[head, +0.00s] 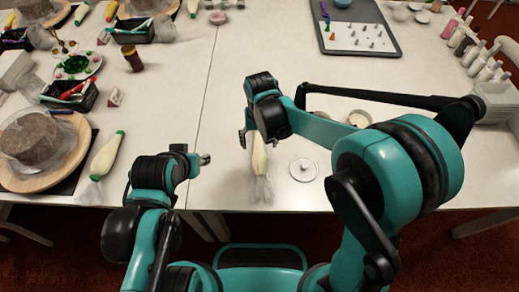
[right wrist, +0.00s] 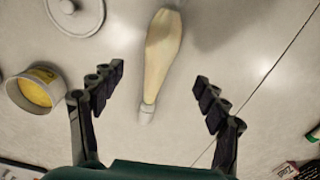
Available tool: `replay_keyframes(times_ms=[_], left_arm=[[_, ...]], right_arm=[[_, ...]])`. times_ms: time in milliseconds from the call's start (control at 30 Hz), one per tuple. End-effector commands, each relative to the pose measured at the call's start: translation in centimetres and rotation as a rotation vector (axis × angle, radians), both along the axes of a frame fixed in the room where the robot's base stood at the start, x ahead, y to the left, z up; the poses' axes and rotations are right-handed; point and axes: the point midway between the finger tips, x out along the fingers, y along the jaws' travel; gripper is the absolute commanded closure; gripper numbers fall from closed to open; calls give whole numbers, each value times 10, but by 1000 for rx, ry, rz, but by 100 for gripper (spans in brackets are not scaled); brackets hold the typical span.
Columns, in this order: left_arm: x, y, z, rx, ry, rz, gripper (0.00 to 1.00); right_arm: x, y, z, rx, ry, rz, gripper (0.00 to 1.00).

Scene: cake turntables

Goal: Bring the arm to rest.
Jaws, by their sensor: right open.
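My right gripper (head: 251,138) is over the front middle of the table, pointing down. In the right wrist view its two fingers (right wrist: 159,76) are spread apart with nothing between them in their grip. A cream-filled piping bag (head: 260,162) lies on the table below it. In the right wrist view the bag (right wrist: 163,45) lies ahead of the fingers, its pale tip toward them. The right hand hides part of the bag in the head view. My left gripper (head: 204,159) is near the table's front edge, left of the bag; its jaws are too small to read.
A white lid (head: 303,169) lies right of the bag, with an open tub (right wrist: 36,88) beside it. A cake on a wooden turntable (head: 43,150) and a green-tipped piping bag (head: 106,156) are at left. A grey tray (head: 359,39) and bottles (head: 482,60) are farther back.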

Motion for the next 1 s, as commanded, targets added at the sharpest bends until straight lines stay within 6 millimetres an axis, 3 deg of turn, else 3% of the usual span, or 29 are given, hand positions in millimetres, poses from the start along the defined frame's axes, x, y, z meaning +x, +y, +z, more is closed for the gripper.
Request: replay_keyframes(times_ms=[133, 533, 767, 1000], left_arm=[[0, 0, 0, 0, 0, 0, 60], [0, 0, 0, 0, 0, 0, 60], [0, 0, 0, 0, 0, 0, 60], [0, 0, 0, 0, 0, 0, 60]], right_arm=[[-1, 0, 15, 0, 0, 0, 26], [-3, -8, 25, 7, -16, -4, 26], [-26, -64, 68, 47, -157, -30, 26], [-69, -128, 99, 64, -363, -60, 26]])
